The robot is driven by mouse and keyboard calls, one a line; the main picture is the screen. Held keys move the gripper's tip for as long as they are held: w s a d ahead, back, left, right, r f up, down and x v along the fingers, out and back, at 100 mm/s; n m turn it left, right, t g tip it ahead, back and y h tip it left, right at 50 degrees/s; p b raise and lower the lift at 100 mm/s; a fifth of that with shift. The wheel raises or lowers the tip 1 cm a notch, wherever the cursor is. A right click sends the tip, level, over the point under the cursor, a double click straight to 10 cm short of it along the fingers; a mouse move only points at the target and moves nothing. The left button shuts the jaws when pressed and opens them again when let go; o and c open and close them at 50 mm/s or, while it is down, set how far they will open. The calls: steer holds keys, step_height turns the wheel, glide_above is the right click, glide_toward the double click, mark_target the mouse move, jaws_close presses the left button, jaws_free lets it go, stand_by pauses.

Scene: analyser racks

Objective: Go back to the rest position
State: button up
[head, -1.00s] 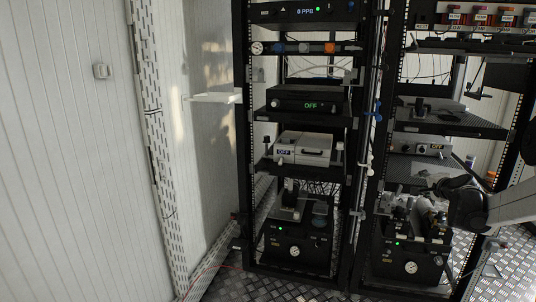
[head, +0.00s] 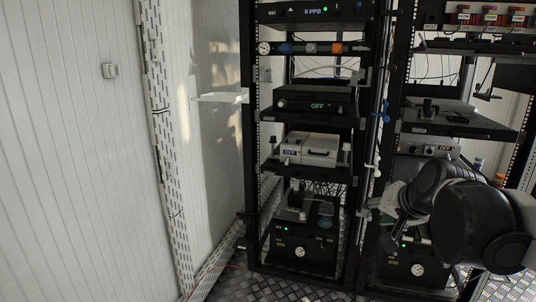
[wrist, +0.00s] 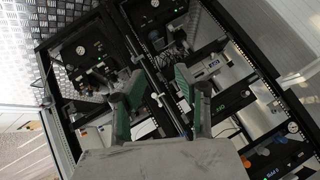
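My gripper (wrist: 159,80) shows in the wrist view with two green-and-grey fingers spread apart. Nothing is between them, only the racks behind. In the head view my gripper (head: 384,208) is at the lower right, in front of the right rack (head: 388,130), partly hidden by my dark arm link. The left rack (head: 249,150) stands clear to the left of it. Whether the gripper touches the right rack cannot be told.
Patterned metal floor (head: 265,289) lies in front.

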steer(key=s+a+f+n+g, duration=0.1)
steer(key=s+a+f+n, duration=0.15)
steer(key=s, duration=0.45)
steer(key=s+a+f+n+h, duration=0.1)
steer(key=s+f, duration=0.2)
steer(key=s, duration=0.3)
steer(key=s+a+f+n+g, duration=0.1)
steer(key=s+a+f+n, duration=0.1)
steer(key=s, duration=0.5)
step_height(320, 180, up, 16)
steer(key=p, duration=1.6)
steer(key=shift+o, duration=0.3)
steer(key=shift+w+a, duration=0.1)
